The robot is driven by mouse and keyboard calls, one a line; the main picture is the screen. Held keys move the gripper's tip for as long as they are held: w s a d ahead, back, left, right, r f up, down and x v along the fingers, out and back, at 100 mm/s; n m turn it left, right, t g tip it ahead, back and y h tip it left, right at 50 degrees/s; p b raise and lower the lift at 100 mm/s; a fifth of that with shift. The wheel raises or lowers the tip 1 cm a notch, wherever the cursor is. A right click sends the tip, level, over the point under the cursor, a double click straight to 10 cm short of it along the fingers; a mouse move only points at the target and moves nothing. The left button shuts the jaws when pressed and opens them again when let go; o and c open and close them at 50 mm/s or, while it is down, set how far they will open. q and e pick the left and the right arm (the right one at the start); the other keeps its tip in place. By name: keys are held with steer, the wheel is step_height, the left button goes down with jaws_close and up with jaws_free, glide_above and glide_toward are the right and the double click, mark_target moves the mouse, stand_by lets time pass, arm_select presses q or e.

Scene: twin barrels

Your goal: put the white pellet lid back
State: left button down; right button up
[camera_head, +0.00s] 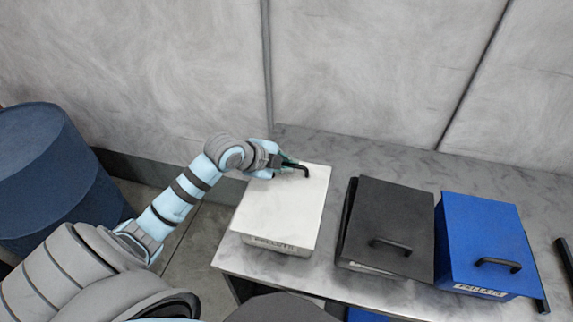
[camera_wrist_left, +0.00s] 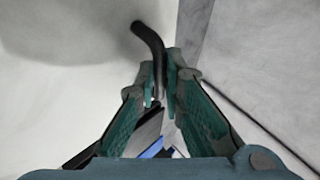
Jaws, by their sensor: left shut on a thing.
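The white lid (camera_head: 282,208) is a flat white plate at the left end of the grey table. It lies over a light box (camera_head: 275,244) whose labelled front edge shows below it. I cannot tell whether the lid rests fully on the box. My left gripper (camera_head: 285,163) is at the lid's far edge, shut on its black handle (camera_head: 303,168). In the left wrist view the handle (camera_wrist_left: 150,45) runs between the fingertips of my left gripper (camera_wrist_left: 160,88), with the white lid (camera_wrist_left: 60,75) on the left. My right gripper is not in view.
A box with a black lid (camera_head: 393,220) stands in the middle, and one with a blue lid (camera_head: 485,235) to its right. The table (camera_head: 420,180) is bare behind them, with a grey wall beyond. A dark blue barrel (camera_head: 55,180) stands at far left.

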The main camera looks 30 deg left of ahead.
arm_select(q)
steer(key=c, duration=1.7)
jaws_free()
steer(key=shift+r, duration=0.1)
steer(key=p+v, duration=0.5)
steer(key=v, duration=0.7)
